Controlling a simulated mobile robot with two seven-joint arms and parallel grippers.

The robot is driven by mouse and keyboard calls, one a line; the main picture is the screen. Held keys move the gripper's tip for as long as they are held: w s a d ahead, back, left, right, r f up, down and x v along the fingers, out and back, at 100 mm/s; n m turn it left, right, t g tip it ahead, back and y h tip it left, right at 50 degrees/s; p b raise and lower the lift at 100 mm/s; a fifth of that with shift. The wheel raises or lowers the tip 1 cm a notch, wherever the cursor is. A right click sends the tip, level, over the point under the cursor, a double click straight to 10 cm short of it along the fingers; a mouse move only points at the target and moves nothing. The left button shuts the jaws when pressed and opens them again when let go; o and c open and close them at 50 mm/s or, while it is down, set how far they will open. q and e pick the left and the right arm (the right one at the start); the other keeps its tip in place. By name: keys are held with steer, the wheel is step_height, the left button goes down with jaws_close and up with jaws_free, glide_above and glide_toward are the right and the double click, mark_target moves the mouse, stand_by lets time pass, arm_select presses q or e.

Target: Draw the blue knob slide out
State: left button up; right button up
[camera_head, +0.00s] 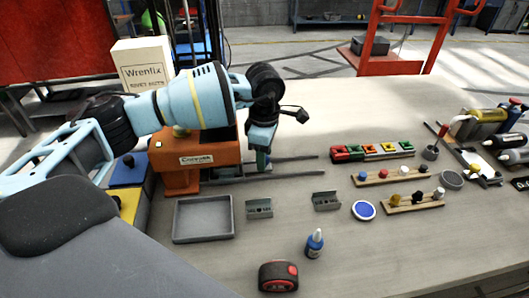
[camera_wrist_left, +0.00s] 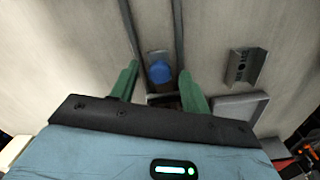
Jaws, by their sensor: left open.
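The blue knob (camera_wrist_left: 160,73) shows in the left wrist view on a small grey slide block between two dark rails (camera_wrist_left: 179,32). My left gripper (camera_wrist_left: 160,78) is open, with one green finger on each side of the knob; I cannot tell whether either touches it. My right gripper is not in view.
A grey tray (camera_head: 203,238) and two small metal brackets (camera_head: 259,208) (camera_head: 326,200) lie in front of the rails. A blue bottle (camera_head: 314,243) and a tape measure (camera_head: 278,276) stand nearer. Peg racks (camera_head: 413,203) are at right. The table beyond the rails is clear.

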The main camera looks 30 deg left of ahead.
arm_select(q)
jaws_close()
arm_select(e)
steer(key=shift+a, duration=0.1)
arm_select(q)
steer(key=shift+d, duration=0.1)
